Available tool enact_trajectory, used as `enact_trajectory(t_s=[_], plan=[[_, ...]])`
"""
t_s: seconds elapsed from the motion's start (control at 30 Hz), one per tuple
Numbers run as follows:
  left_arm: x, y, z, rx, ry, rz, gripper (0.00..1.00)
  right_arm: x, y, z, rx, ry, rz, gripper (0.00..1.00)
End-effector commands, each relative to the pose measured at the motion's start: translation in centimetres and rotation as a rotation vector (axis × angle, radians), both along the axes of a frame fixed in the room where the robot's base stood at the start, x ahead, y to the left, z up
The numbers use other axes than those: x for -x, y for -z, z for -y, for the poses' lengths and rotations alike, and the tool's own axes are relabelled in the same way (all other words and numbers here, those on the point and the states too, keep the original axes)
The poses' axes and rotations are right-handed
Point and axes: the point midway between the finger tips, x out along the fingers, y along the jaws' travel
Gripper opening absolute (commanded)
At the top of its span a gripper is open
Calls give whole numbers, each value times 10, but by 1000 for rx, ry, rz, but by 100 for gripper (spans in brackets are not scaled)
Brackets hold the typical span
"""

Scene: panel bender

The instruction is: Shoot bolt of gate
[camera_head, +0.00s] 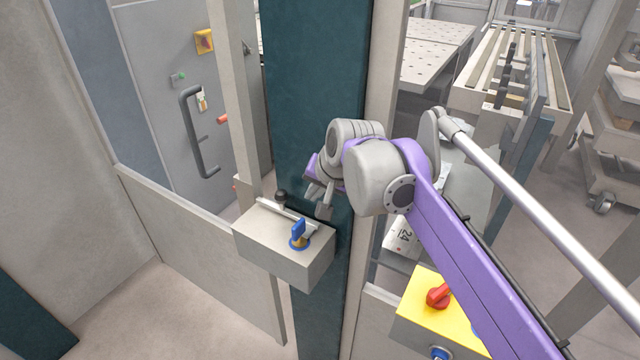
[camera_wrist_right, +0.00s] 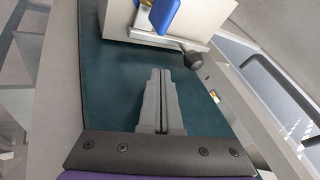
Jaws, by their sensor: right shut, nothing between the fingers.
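A grey lock box (camera_head: 275,256) is fixed to the dark teal post. A pale metal bolt bar (camera_head: 288,215) lies along its top with a black knob (camera_head: 281,196) at its far end. A blue key (camera_head: 299,231) stands on the box beside the bar. My right gripper (camera_head: 322,205) is shut and empty, just to the right of the box. In the right wrist view its fingers (camera_wrist_right: 160,72) point toward the box, with the black knob (camera_wrist_right: 193,60) just ahead and to the right, apart from them. The blue key (camera_wrist_right: 166,14) is cut off at the top there. My left gripper is out of view.
The teal post (camera_head: 318,300) stands right behind the gripper. A grey panel with a dark handle (camera_head: 197,135) is at the left. A yellow box with a red switch (camera_head: 437,297) sits below my right arm. Slatted tables (camera_head: 510,65) stand farther back.

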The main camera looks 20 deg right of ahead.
Motion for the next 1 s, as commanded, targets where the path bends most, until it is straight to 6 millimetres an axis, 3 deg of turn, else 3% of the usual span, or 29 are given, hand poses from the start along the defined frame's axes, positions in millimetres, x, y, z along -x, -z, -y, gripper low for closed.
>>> enact_trajectory(t_s=[0.07, 0.3, 0.8, 1.0], plan=[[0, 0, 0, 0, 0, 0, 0, -9, 12, -4, 0, -3, 0, 0], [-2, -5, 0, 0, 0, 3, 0, -28, 14, -27, 0, -2, 1, 0], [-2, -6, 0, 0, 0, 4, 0, -34, 16, -33, 1, 0, 1, 0], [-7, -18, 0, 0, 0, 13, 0, -65, 13, -57, 1, -5, 2, 0]])
